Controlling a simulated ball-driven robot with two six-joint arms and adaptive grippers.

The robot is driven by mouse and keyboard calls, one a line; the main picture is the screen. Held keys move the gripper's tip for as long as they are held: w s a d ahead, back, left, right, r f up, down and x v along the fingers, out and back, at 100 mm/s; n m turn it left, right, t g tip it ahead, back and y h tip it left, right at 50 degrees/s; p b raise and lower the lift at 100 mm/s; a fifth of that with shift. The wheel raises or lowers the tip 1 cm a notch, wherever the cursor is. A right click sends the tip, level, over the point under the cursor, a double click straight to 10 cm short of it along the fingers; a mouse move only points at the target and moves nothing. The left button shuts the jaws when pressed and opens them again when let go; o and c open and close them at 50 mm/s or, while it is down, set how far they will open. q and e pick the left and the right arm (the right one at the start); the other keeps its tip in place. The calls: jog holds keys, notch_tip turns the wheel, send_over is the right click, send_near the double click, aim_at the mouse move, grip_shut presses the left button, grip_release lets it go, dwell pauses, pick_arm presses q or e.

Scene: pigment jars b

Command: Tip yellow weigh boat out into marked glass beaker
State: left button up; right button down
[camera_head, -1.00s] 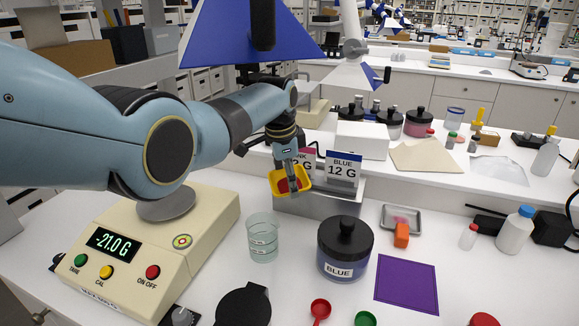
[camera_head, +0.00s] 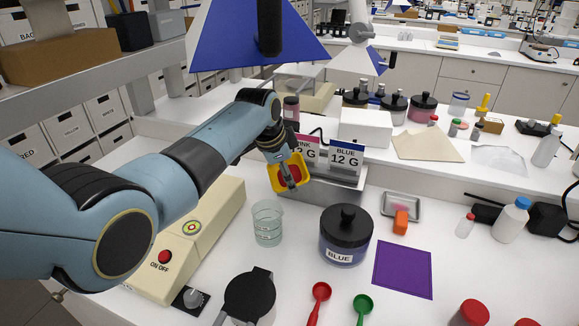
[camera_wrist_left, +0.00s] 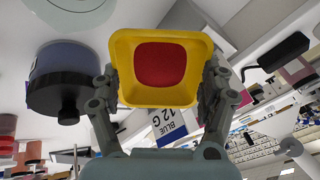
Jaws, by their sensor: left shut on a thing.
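The yellow weigh boat (camera_head: 274,177) holds red pigment and hangs above the bench, behind and slightly right of the beaker in the head view. It is tilted so that its inside faces the head camera. My left gripper (camera_head: 287,178) is shut on it. In the left wrist view the boat (camera_wrist_left: 125,62) sits between the two fingers of my left gripper (camera_wrist_left: 160,95), with the red patch in its middle. The clear glass beaker (camera_head: 267,224), with marking lines, stands upright on the bench and looks empty. The boat is apart from it. My right gripper is out of view.
A blue jar (camera_head: 346,240) stands right of the beaker. The scale (camera_head: 215,220) is at left, partly behind my arm. Pink and blue 12 G cards (camera_head: 346,160) stand behind the boat.

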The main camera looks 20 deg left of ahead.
aim_at(278, 190)
pick_arm(q)
jog(key=shift+s+a+r+t, duration=0.1)
jog(key=shift+s+r+t, duration=0.15)
jog(key=shift+s+t, duration=0.4)
jog(key=shift+s+a+r+t, duration=0.1)
jog(key=shift+s+r+t, duration=0.15)
jog(key=shift+s+t, duration=0.35)
jog(key=shift+s+r+t+h+b, duration=0.2)
jog(key=shift+s+t+h+b, duration=0.1)
jog(key=shift+t, duration=0.65)
jog(key=shift+s+a+r+t+b, duration=0.1)
jog(key=shift+s+r+t+b, duration=0.15)
jog(key=shift+t+b, duration=0.5)
jog(key=shift+s+r+t+b, duration=0.15)
jog(key=shift+s+t+b, duration=0.2)
jog(key=shift+t+b, duration=0.6)
jog(key=shift+s+a+r+t+h+b, duration=0.2)
jog(key=shift+s+t+b, duration=0.7)
jog(key=shift+b, duration=2.75)
jog(key=shift+s+a+f+t+h+b, duration=0.25)
jog(key=shift+t+b, duration=1.1)
jog(key=shift+b, duration=2.3)
jog(key=shift+s+d+r+t+h+b, duration=0.2)
jog(key=shift+s+t+b, duration=0.75)
jog(key=shift+b, duration=2.7)
jog(key=shift+w+a, duration=0.1)
jog(key=shift+w, duration=0.1)
